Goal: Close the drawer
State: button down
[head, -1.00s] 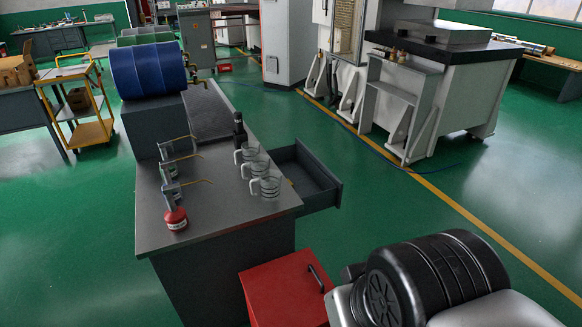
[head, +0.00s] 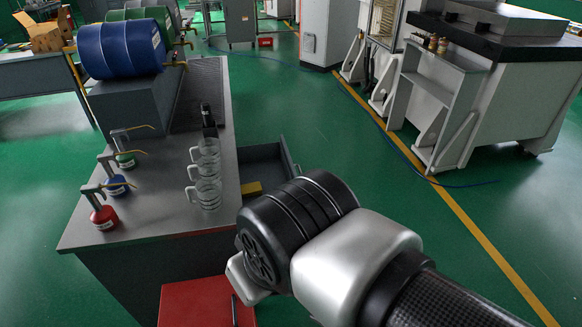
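The open drawer (head: 285,158) sticks out from the right side of the grey workbench (head: 150,205) in the head view. It is grey, and a small yellow thing (head: 251,189) shows at its near end. My arm covers the drawer's near right part. My arm reaches in from the lower right, its large black joint in front of the bench's right edge. My gripper is not visible; it is out of the frame or hidden behind the arm.
Several glass mugs (head: 207,194), a dark bottle (head: 208,120) and pump cans (head: 104,218) stand on the bench. A red cabinet (head: 195,303) stands at its near end. Blue drum (head: 120,49) lies at the back. Green floor is clear right of the drawer.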

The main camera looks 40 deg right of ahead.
aim_at(271, 165)
jog(key=l, duration=0.95)
jog(key=k+l, duration=0.1)
jog(key=l, duration=0.8)
jog(key=l+u, duration=0.1)
jog(key=l, duration=0.85)
jog(key=i+u, duration=0.35)
jog(key=i, duration=0.15)
jog(key=i+l+u, duration=0.15)
jog(key=i+u, duration=0.15)
jog(key=i, duration=0.15)
